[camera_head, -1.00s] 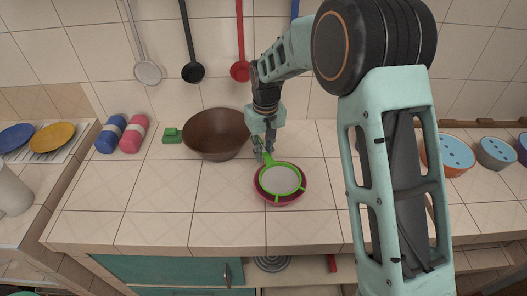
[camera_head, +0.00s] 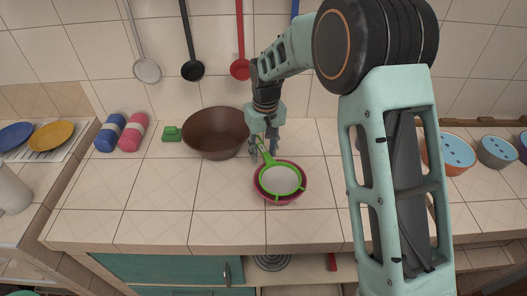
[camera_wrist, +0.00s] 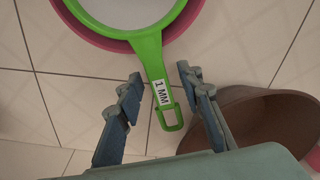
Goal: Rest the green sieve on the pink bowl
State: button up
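The green sieve (camera_head: 281,180) rests on the pink bowl (camera_head: 299,193), its rim over the bowl's opening and its handle pointing back toward my gripper. In the wrist view the green sieve's handle (camera_wrist: 151,62) carries a "1 MM" label, and the pink bowl (camera_wrist: 88,36) shows under the sieve's rim. My gripper (camera_head: 265,152) is open behind the bowl, around the handle's end. In the wrist view my gripper's fingers (camera_wrist: 158,85) stand apart on both sides of the handle, with gaps and no contact visible.
A brown bowl (camera_head: 214,134) stands close to the left of my gripper. A green block (camera_head: 172,134) and blue and pink bottles (camera_head: 133,132) lie farther left. Orange (camera_head: 450,155) and grey bowls (camera_head: 497,152) stand at the right. The counter's front left is clear.

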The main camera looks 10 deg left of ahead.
notch_tip(320, 180, up, 12)
jog(key=shift+s+d+f, duration=0.2)
jog(key=shift+s, duration=0.15)
